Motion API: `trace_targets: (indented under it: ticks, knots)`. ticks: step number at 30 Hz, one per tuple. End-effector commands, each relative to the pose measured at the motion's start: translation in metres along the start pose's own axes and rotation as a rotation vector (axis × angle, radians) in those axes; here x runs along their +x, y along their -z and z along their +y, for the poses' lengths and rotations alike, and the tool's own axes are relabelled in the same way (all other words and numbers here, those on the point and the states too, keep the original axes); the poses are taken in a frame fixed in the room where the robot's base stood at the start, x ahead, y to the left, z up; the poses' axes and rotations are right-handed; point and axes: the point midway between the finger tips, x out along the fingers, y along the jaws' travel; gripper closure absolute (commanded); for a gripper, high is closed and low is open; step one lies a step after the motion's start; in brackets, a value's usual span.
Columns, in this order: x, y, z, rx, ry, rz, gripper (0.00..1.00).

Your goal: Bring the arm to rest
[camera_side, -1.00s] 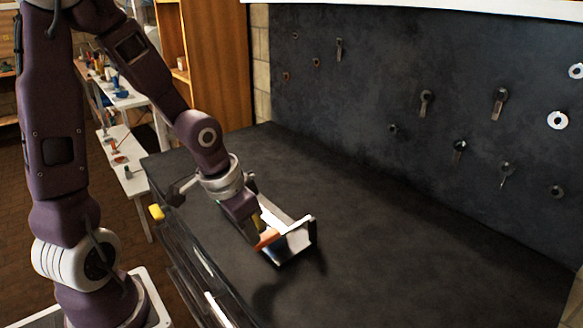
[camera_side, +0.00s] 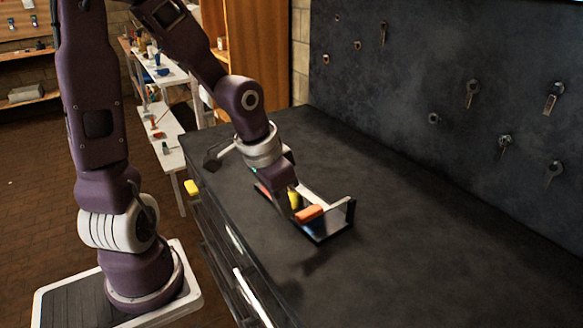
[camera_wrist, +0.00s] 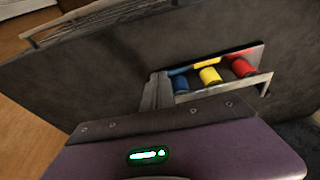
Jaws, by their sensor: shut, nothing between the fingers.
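My gripper (camera_side: 286,208) points down at the black bench, at the near left side of a small open tray (camera_side: 334,229) with a pale rail. Its grey fingers (camera_wrist: 156,92) show together in the wrist view, shut and empty. The side view does not show clearly whether they touch the tray. In the wrist view the tray holds a blue piece (camera_wrist: 181,83), a yellow cylinder (camera_wrist: 210,75) and a red cylinder (camera_wrist: 242,67). In the side view an orange-red piece (camera_side: 308,213) and a yellow piece (camera_side: 294,199) show in it, partly hidden by my gripper.
The black bench top (camera_side: 430,250) is clear to the right of the tray. A dark wall panel (camera_side: 430,80) with hooks and hanging parts stands behind. White shelving (camera_side: 168,140) stands further left.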

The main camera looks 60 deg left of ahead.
Motion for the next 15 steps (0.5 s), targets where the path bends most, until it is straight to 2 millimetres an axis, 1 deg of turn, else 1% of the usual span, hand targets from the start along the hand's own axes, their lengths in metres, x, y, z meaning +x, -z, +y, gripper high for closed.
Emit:
trace_targets:
  ticks: [1, 5, 9, 12, 15]
  knots:
    - [-0.008, 0.003, -0.004, -0.010, 0.011, 0.005, 1.00]
    - [-0.023, 0.008, -0.002, -0.008, 0.006, 0.008, 1.00]
    - [-0.050, 0.017, 0.000, 0.002, 0.004, 0.012, 1.00]
    - [-0.063, 0.022, 0.000, 0.002, 0.002, 0.011, 1.00]
    - [-0.070, 0.022, 0.001, 0.004, 0.004, 0.010, 1.00]
